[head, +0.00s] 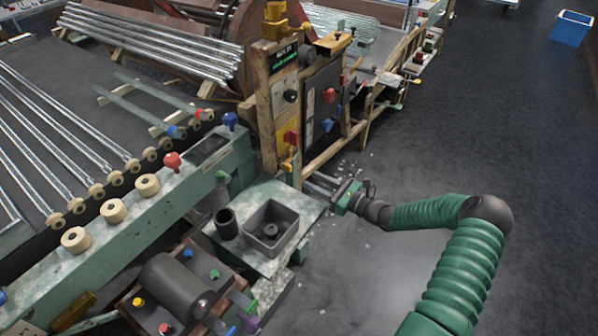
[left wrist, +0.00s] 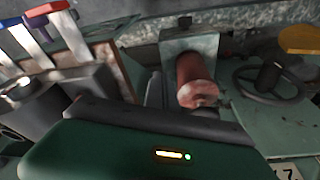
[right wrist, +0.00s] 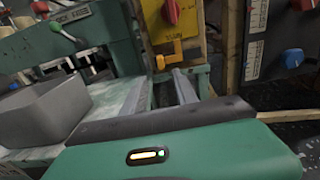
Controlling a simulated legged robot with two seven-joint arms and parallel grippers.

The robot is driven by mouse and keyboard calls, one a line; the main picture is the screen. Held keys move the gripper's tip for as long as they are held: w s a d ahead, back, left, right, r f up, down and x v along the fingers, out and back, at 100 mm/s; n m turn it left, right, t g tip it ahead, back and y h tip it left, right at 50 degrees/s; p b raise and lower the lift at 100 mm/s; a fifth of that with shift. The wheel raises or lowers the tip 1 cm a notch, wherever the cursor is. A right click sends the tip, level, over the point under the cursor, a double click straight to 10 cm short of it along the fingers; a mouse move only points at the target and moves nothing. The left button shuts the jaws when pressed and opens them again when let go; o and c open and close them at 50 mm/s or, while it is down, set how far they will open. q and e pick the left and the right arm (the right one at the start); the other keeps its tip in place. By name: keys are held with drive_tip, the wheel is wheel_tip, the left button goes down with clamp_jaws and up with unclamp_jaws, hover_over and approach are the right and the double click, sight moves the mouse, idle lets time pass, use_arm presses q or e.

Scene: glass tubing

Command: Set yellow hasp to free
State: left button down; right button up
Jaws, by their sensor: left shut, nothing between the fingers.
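The yellow hasp (right wrist: 170,50) is on the wooden post just below a red knob (right wrist: 172,12), in the upper middle of the right wrist view. In the head view it is a small yellow piece (head: 287,166) low on the post. My right gripper (head: 308,182) is open, with its two grey fingers apart and pointing at the foot of the post, just below the hasp. It appears empty and apart from the hasp. My left gripper shows only in the left wrist view (left wrist: 153,88); it is shut and empty. Any label by the hasp is too blurred to read.
The wooden post panel (head: 265,105) also carries a black dial (head: 291,96). A dark panel (head: 322,100) with red and blue knobs stands to its right. A grey square tray (head: 289,217) sits on the green bench left of my right gripper. Open floor lies right.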

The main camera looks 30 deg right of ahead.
drive_tip(key=v, duration=0.8)
drive_tip(key=shift+s+p, duration=0.25)
drive_tip(key=shift+p, duration=0.2)
drive_tip(key=shift+d, duration=0.15)
